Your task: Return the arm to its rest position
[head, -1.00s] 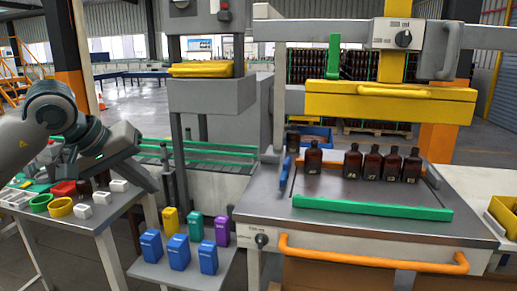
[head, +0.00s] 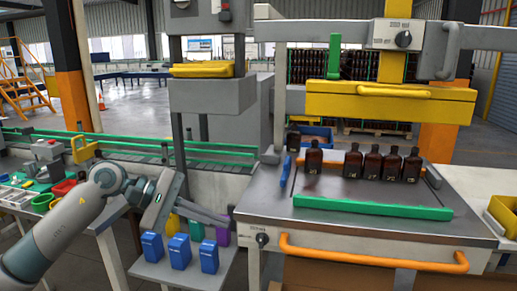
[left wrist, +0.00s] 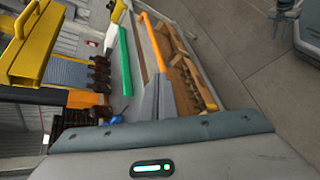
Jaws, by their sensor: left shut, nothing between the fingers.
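My left arm comes in from the left in the head view. Its gripper (head: 228,218) is shut and empty, in the air in front of the small shelf of coloured boxes, with its fingers pointing right toward the steel bench. Several amber bottles (head: 313,160) stand upright on the steel bench (head: 262,205), apart from the gripper. The bottles also show small and sideways in the left wrist view (left wrist: 101,75). My right gripper is not in view.
Blue boxes (head: 209,257) stand on the low shelf (head: 150,271), with yellow, green and purple ones partly hidden behind my gripper. An orange handle (head: 370,262) runs along the bench front. A green bar (head: 370,208) lies on the bench. A yellow press beam (head: 390,105) hangs above.

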